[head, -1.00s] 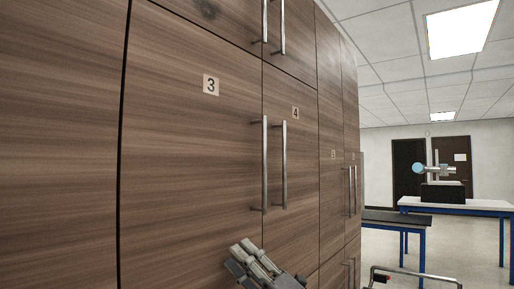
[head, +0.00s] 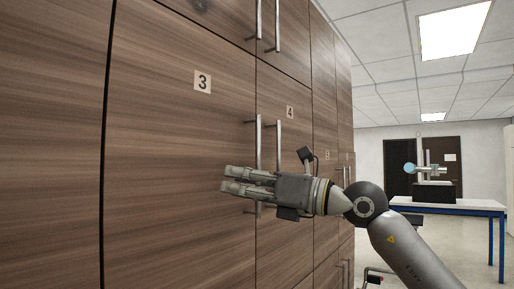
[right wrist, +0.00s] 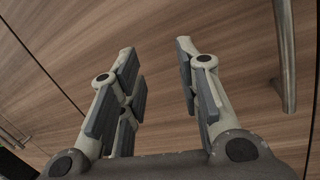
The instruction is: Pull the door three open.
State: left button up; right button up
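Door three (head: 165,150) is a tall brown wood-grain cabinet door with a "3" label (head: 203,81); it looks closed. Its handle (head: 258,142) is a vertical metal bar at the door's right edge. My right gripper (head: 224,180) reaches in from the right, fingers pointing left, and hides the lower part of this handle. In the right wrist view the gripper (right wrist: 155,55) is open, with only wood between its fingers. A metal bar handle (right wrist: 285,55) stands right of the fingers, outside them; I cannot tell which door it belongs to. My left gripper is not in view.
Door four (head: 290,85) is just right, its handle (head: 278,147) close beside door three's. More cabinet doors with bar handles lie above and further right. A blue-legged table (head: 460,205) with a device on it stands in the right background.

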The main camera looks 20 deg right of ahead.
aim_at(260, 147)
jog(key=s+d+r+m+t+h, duration=0.1)
jog(key=d+r+t+h, duration=0.2)
jog(key=d+r+h, duration=0.6)
jog(key=w+y+p, duration=0.1)
jog(key=w, duration=0.2)
jog(key=w+a+p, duration=0.1)
jog(key=w+p, duration=0.1)
jog(key=w+a+f+y+p, duration=0.1)
jog(key=w, duration=0.2)
jog(key=shift+w+a+f+y, duration=0.1)
jog(key=shift+w+a+y, duration=0.1)
jog(key=shift+w+y, duration=0.1)
jog(key=shift+w+a+f+p, duration=0.1)
jog(key=shift+w+a+p, duration=0.2)
jog(key=shift+w, duration=0.2)
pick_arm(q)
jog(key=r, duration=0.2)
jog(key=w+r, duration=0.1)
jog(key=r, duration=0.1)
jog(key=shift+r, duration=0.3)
pick_arm(e)
grip_shut()
